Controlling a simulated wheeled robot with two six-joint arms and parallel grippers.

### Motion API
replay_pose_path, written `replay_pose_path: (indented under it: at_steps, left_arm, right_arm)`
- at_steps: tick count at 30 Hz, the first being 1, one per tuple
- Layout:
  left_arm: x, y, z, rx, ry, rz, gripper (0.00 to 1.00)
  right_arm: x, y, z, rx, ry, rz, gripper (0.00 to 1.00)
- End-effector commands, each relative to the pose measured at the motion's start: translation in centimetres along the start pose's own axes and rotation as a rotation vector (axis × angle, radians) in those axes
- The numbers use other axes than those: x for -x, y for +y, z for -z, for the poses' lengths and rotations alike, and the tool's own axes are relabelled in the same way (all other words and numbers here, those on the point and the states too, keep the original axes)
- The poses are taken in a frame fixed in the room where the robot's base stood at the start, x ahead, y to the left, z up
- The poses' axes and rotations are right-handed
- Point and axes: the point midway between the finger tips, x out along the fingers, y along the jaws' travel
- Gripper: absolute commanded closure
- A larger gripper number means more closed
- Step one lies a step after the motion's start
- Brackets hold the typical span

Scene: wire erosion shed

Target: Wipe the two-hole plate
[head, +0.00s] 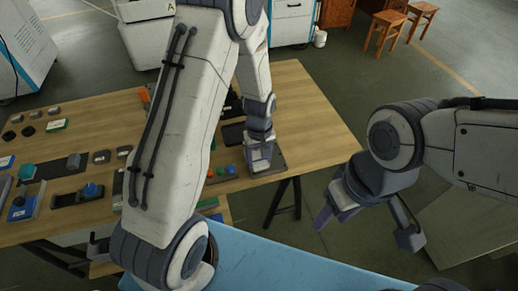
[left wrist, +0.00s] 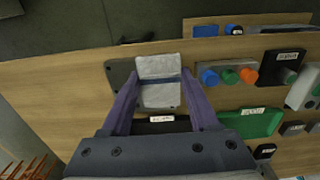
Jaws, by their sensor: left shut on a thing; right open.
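A light grey wiping pad (left wrist: 159,94) with a dark blue band is between the fingers of my left gripper (left wrist: 159,75), which is shut on it. In the left wrist view the pad lies over a dark grey plate (left wrist: 119,76), hiding its middle; I take this as the two-hole plate. Pad and plate look in contact, but this view from above cannot settle it. In the head view my left gripper (head: 261,158) is at the table's right front corner, over the dark plate (head: 278,160). My right gripper (head: 365,228) is open and empty, off the table to the right.
The wooden table (head: 310,112) is bare to the right and behind. In the left wrist view, a panel with blue, green and orange knobs (left wrist: 228,75), a green block (left wrist: 250,122) and a labelled black item (left wrist: 161,125) lie near the plate. Several more fixtures fill the table's left side.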

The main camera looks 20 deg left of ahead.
Motion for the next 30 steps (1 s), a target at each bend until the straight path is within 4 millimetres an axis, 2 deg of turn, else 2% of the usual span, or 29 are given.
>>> replay_pose_path:
  at_steps: [1,7,25,30]
  left_arm:
    - [0.9,0.0,0.0,0.001,0.000,0.000,1.00]
    - [2.2,-0.2,0.1,0.003,0.000,0.000,1.00]
    - [2.2,-0.2,0.1,-0.001,0.000,0.000,1.00]
    - [2.1,-1.1,-0.2,-0.145,-0.002,0.001,1.00]
  right_arm:
    - [0.8,-0.1,0.0,0.000,0.000,0.000,0.50]
    - [1.9,-0.1,0.1,0.000,0.000,0.000,0.50]
    - [1.9,-0.1,0.1,0.000,0.000,0.000,0.50]
    - [1.9,-0.1,0.1,0.000,0.000,0.000,0.50]
